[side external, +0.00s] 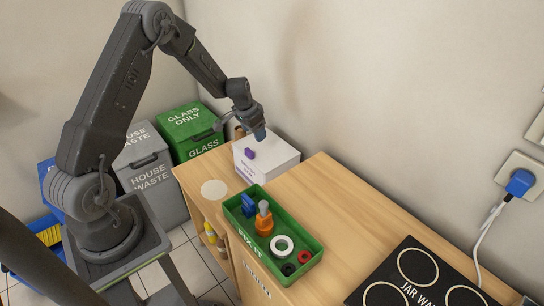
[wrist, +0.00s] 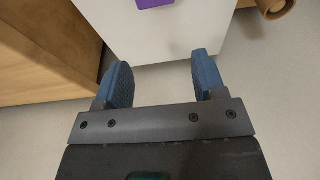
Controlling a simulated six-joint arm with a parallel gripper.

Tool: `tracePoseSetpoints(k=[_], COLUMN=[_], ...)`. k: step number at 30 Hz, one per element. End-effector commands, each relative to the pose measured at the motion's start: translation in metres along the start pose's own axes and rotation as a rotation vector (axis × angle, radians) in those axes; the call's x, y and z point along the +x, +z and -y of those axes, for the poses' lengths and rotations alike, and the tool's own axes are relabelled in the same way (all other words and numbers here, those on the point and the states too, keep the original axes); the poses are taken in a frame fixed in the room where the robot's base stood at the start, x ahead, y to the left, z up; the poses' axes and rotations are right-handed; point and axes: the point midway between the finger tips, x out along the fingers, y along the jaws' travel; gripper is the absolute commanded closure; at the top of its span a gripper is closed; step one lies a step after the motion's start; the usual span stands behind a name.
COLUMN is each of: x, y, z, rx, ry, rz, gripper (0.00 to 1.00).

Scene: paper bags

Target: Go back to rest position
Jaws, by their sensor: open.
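My gripper (side external: 259,132) is at the end of my raised arm, above the white box on the wooden counter in the side view. In the wrist view my gripper (wrist: 161,66) has its two blue fingers spread apart with nothing between them. The white box (side external: 272,158) has a small purple piece (side external: 250,154) on it. In the wrist view the white box (wrist: 165,38) is just beyond the fingertips, with the purple piece (wrist: 155,3) at the top edge. I cannot tell the exact gap between fingers and box.
A green tray (side external: 305,238) marked FIX IT holds an orange item, a blue item and rings. A black hob (side external: 420,278) is at the right front. A brown roll (wrist: 273,8) shows at the wrist view's top right. Grey and green waste bins (side external: 186,128) stand left.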

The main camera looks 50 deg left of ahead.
Motion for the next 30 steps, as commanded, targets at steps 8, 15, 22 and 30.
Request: tracePoseSetpoints(k=[8,15,22,30], x=[-0.125,-0.224,-0.291,-0.328], y=[-0.010,0.028,0.093,0.173], z=[-0.071,-0.137,-0.186,-0.215], rx=[0.025,0.032,0.028,0.009], ry=[0.001,0.003,0.001,-0.001], rz=[-0.064,-0.114,-0.163,-0.218], gripper=[0.36,0.36,0.36,0.36])
